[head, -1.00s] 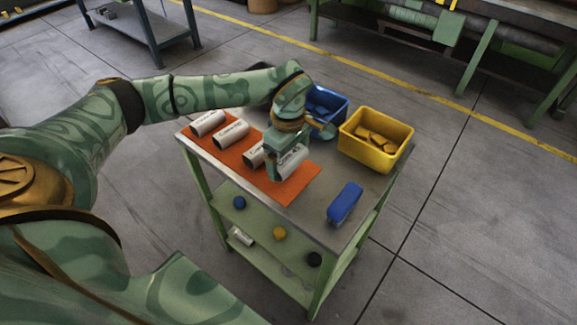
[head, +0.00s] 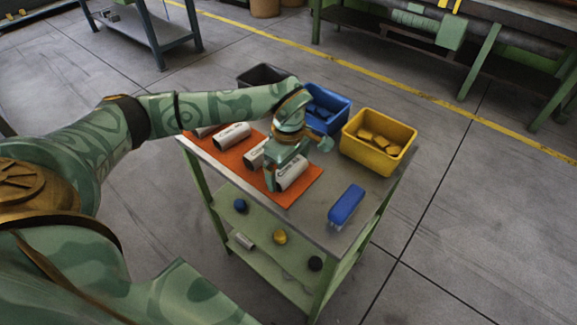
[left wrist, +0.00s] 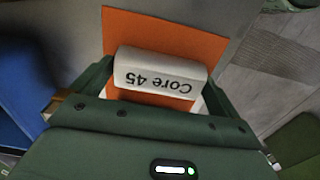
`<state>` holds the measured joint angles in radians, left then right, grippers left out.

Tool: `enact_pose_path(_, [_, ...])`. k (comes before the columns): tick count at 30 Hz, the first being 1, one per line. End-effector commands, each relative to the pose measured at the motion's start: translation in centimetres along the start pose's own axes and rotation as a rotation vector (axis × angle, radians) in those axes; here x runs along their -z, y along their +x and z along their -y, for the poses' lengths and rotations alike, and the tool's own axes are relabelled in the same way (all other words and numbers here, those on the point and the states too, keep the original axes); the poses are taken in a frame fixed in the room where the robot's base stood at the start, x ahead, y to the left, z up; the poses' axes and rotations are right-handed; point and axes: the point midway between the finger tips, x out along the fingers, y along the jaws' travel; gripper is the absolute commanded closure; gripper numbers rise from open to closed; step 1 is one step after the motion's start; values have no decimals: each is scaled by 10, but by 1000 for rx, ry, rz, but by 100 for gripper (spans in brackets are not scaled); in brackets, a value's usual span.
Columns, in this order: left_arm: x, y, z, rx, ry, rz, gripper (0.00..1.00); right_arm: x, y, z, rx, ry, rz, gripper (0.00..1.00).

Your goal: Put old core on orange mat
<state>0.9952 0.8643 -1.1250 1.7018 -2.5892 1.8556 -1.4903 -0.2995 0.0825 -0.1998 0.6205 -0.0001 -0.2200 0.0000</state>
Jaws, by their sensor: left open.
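The orange mat (head: 303,190) lies on the cart top, and several white cylindrical cores rest on it in a row. The core at the row's right end (head: 293,171) is labelled "Core 45" in the left wrist view (left wrist: 160,72). My left gripper (head: 279,178) is open at this core, its fingers on either side of it. The core lies on the mat. Two more cores show clearly to its left, one at the middle (head: 255,153) and one farther left (head: 231,135). My left forearm partly hides the leftmost core. My right gripper is out of view.
A yellow bin (head: 378,141) with yellow pieces, a blue bin (head: 325,108) and a dark bin (head: 263,76) stand along the back of the cart. Small items lie on the lower shelf (head: 262,237).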

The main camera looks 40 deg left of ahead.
Motion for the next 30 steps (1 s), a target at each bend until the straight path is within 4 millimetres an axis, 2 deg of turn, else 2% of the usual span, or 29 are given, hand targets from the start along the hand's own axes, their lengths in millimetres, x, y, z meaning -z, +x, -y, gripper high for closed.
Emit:
enact_pose_path(9, [1, -71, -1, -8, 0, -2, 0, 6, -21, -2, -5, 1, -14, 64])
enact_pose_path(15, [1, -107, -1, -5, -1, -1, 0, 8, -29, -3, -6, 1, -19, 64])
enact_pose_path(21, [0, -119, 0, -2, -1, 0, 0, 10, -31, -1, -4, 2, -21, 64])
enact_pose_path(30, [0, -119, 0, -1, -1, 0, 0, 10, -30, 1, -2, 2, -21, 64])
